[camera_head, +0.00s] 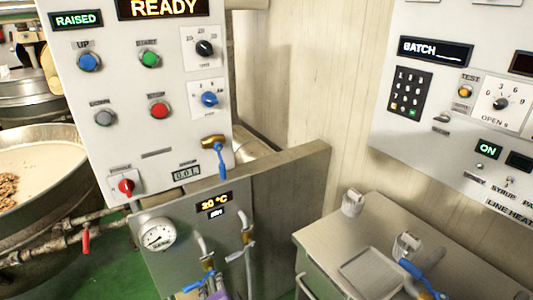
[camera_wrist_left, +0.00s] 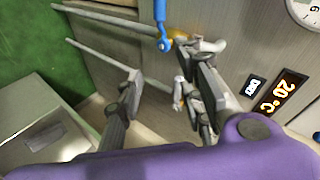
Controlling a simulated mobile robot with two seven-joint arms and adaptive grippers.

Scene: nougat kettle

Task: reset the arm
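My left gripper (camera_head: 213,285) is low at the bottom edge of the head view, in front of the steel panel with the gauge, with a bit of purple showing below it. In the left wrist view its two dark-padded fingers (camera_wrist_left: 168,95) stand well apart. Nothing is clearly held between them. A brass valve (camera_wrist_left: 178,35) with a blue lever (camera_wrist_left: 160,18) is just beyond the fingers. In the head view the blue lever (camera_head: 194,285) shows beside the gripper. I cannot tell whether a finger touches the valve. My right gripper is not in view.
A control panel (camera_head: 130,130) with buttons reads READY and RAISED. A round kettle (camera_head: 50,190) stands at left. A steel cabinet (camera_head: 345,225) with fittings and a blue-levered valve (camera_head: 420,275) stands at right, below another panel (camera_head: 455,20). Green floor (camera_head: 110,265) shows between.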

